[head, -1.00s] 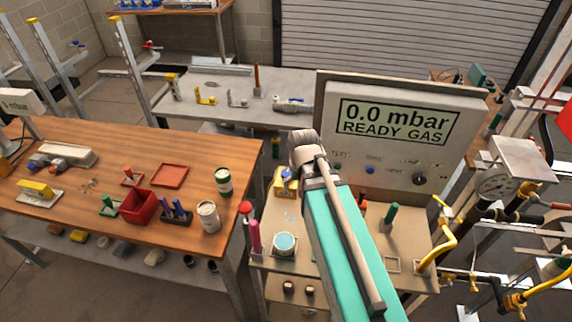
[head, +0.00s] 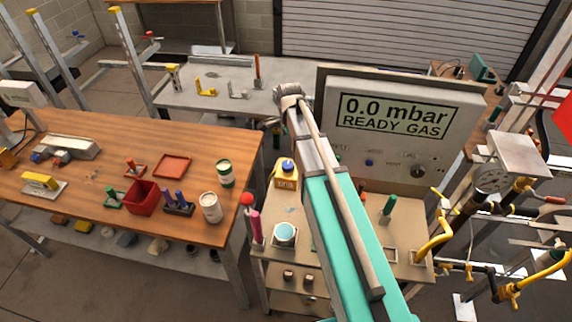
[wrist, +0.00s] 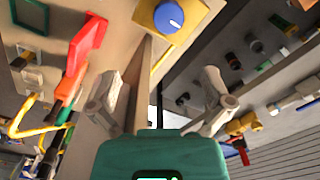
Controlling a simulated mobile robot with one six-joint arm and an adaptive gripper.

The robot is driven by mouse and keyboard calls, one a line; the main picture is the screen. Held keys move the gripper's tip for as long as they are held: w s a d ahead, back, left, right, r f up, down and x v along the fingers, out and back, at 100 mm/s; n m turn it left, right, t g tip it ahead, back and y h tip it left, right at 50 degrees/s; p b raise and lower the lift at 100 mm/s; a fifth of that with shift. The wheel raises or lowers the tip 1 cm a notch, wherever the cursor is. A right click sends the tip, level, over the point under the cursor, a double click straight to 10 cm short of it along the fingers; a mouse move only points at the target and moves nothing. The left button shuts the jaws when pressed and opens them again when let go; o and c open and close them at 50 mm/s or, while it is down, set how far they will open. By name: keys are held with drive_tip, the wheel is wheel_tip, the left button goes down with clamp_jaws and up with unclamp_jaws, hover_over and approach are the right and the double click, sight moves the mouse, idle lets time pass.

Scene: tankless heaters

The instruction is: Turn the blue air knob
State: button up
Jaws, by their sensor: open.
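A round blue knob (wrist: 169,15) with a white mark sits on a yellow plate (wrist: 146,17) at the top of the wrist view. In the head view, a yellow block (head: 286,183) with a blue top stands on the small cart beside my arm; it looks like the same item. My gripper (wrist: 160,85) is open in the wrist view, with its two grey fingers spread apart and nothing between them. The knob is beyond the fingertips and apart from them. In the head view, my arm hides most of the gripper.
The gauge panel (head: 400,115) reads 0.0 mbar, READY GAS, right of my arm. The cart also bears a pale jar (head: 285,235) and a green peg (head: 388,209). A wooden table (head: 80,190) stands left. Yellow pipes (head: 436,240) stand right.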

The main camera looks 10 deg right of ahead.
sight(288, 163)
drive_tip(key=shift+w+m, duration=0.9)
drive_tip(key=shift+f, duration=0.15)
wheel_tip(288, 163, down, 14)
drive_tip(key=b, duration=1.3)
drive_tip(key=shift+r+b, duration=0.25)
drive_tip(key=shift+b, duration=0.1)
